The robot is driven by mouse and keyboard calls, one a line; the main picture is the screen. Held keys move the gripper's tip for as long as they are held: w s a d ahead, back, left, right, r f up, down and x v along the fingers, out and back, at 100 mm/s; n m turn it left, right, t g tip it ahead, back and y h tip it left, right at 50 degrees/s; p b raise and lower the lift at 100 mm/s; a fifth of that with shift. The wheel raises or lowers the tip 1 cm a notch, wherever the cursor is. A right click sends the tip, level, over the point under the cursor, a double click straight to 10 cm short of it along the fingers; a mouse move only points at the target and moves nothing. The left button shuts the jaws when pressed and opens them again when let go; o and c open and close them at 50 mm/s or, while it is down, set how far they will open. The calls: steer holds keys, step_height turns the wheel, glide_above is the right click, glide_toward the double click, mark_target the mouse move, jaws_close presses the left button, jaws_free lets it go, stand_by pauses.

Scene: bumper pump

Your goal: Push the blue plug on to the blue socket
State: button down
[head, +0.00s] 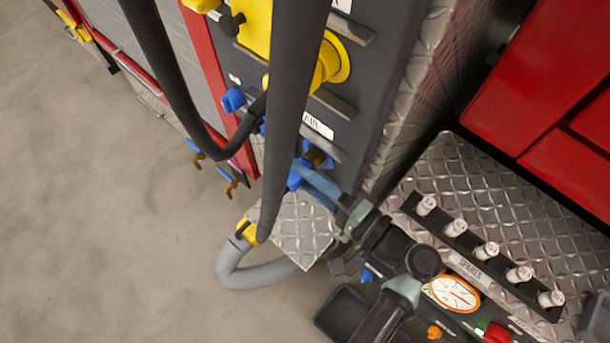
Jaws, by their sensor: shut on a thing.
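The blue socket (317,158) is a brass-centred fitting with blue lugs, low on the dark pump panel. A blue piece that looks like the blue plug (295,179) is just below and left of it, at the tip of my gripper (318,186). My gripper reaches in from the lower right and is shut on this plug. The plug is very close to the socket; I cannot tell whether they touch.
A second black hose (168,70) loops down the panel near a blue fitting (233,99). A yellow round fitting (332,60) is above. Below are a diamond-plate step (305,230) and a grey hose (250,274). A spares rack (486,250) and gauge (453,293) stand right.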

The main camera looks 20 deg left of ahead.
steer(key=shift+w, duration=0.1)
steer(key=shift+c, duration=2.1)
jaws_free()
steer(key=shift+d, duration=0.1)
steer(key=b+v, duration=0.3)
steer(key=v, duration=1)
